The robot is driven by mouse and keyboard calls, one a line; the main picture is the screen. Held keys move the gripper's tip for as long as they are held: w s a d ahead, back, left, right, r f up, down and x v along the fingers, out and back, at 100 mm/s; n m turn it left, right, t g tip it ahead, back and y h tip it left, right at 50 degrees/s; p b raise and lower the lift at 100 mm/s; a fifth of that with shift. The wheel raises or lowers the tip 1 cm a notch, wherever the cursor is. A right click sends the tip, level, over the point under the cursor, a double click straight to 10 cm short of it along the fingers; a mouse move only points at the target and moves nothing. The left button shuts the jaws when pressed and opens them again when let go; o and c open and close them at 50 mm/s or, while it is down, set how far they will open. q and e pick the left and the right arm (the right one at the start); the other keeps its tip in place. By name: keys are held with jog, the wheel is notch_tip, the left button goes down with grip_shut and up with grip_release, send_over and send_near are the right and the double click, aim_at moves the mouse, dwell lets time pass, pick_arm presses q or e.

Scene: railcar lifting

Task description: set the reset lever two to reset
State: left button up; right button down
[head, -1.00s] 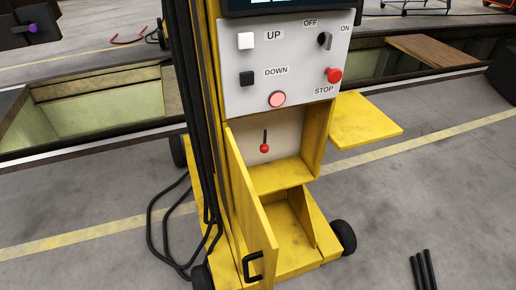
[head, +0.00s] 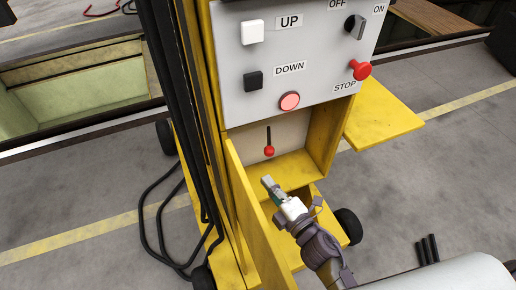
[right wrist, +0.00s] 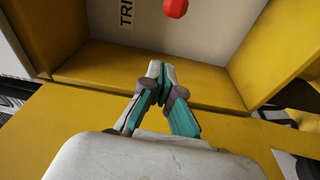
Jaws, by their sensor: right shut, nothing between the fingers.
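The reset lever (head: 269,151) has a dark stem and a red ball knob at its lower end. It sits on the pale back panel (head: 288,133) of the open compartment in the yellow cabinet. In the right wrist view the red knob (right wrist: 176,8) shows at the top edge, beside a partly cut-off label. My right gripper (head: 268,183) is shut and empty, below the knob and apart from it, at the compartment opening. Its closed fingertips show in the right wrist view (right wrist: 161,72). My left gripper is not in view.
The open yellow door (head: 255,215) stands left of my right gripper. Above is the control panel (head: 310,60) with UP, DOWN and STOP controls. A yellow shelf (head: 385,120) juts out at the right. Black cables (head: 150,215) loop on the floor at left.

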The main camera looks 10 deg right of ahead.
aim_at(268, 140)
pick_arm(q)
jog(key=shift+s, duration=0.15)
pick_arm(e)
jog(key=w, duration=0.9)
jog(key=shift+w+d, duration=0.15)
jog(key=shift+d, duration=0.05)
jog(key=shift+r, duration=0.1)
dwell(0.4)
jog(key=shift+d, duration=0.15)
